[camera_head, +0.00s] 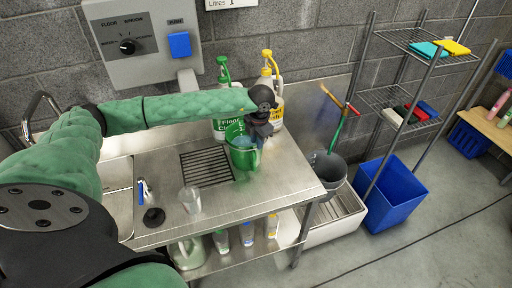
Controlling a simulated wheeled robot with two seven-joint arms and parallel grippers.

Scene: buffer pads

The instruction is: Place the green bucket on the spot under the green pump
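The green bucket (241,157) is a jug-like green container over the counter, at the right end of the dark drain grid and in front of the green-pump bottle. My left gripper (261,136) is at the bucket's right upper side and appears shut on it; the fingertips are partly hidden. I cannot tell whether the bucket's base touches the counter. The green pump (223,68) tops a bottle with a green label (221,124) against the wall, partly hidden by my arm. My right gripper is not in view.
A yellow pump bottle (277,108) stands right of the green one. A clear glass (190,199) stands on the metal counter (225,209), with a sink (118,190) at left. A dark grey bucket (328,170) and a blue crate (392,193) are at right.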

